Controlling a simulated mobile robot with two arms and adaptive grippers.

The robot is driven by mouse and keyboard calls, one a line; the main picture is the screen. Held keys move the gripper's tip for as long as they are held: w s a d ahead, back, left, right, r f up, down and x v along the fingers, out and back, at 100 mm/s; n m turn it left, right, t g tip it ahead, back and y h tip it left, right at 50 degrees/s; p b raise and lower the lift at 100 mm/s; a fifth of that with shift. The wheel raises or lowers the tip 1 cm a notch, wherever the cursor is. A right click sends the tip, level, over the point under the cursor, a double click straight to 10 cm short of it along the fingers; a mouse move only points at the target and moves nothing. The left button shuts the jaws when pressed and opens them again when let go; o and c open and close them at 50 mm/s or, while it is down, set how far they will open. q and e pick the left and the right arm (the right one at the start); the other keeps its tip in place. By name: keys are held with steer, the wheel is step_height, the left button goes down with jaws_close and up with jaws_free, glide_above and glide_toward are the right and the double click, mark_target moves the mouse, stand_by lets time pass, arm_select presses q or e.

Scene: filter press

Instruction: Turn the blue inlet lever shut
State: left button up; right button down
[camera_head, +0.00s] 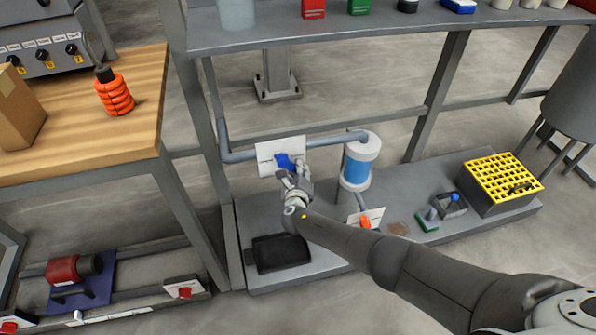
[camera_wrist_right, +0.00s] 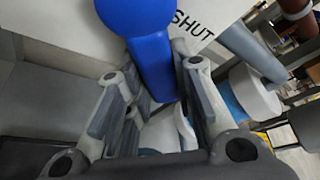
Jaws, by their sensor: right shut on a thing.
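The blue inlet lever (camera_head: 284,160) sits in front of a white label plate (camera_head: 266,158) on the grey pipe, left of the filter housing (camera_head: 357,168). My right gripper (camera_head: 294,180) reaches it from below and is shut on it. In the right wrist view the lever (camera_wrist_right: 151,60) has a round blue end and a straight arm running down between the two fingers (camera_wrist_right: 158,105). The word SHUT shows on the plate (camera_wrist_right: 215,14) to the right of the lever. The fingers partly hide the lever's lower end. My left gripper is not in view.
An orange lever (camera_head: 365,222) with its own white plate is below the housing. A black tray (camera_head: 281,253) lies on the low grey platform. A yellow-topped crate (camera_head: 502,183) is at the right. A wooden bench (camera_head: 140,112) stands left, and a shelf (camera_head: 390,28) runs above.

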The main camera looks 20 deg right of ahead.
steer(key=shift+r, duration=0.1)
steer(key=c, duration=1.2)
jaws_free()
steer(key=shift+c, duration=0.2)
steer(key=shift+s, duration=0.15)
steer(key=v, duration=1.1)
steer(key=shift+s, duration=0.35)
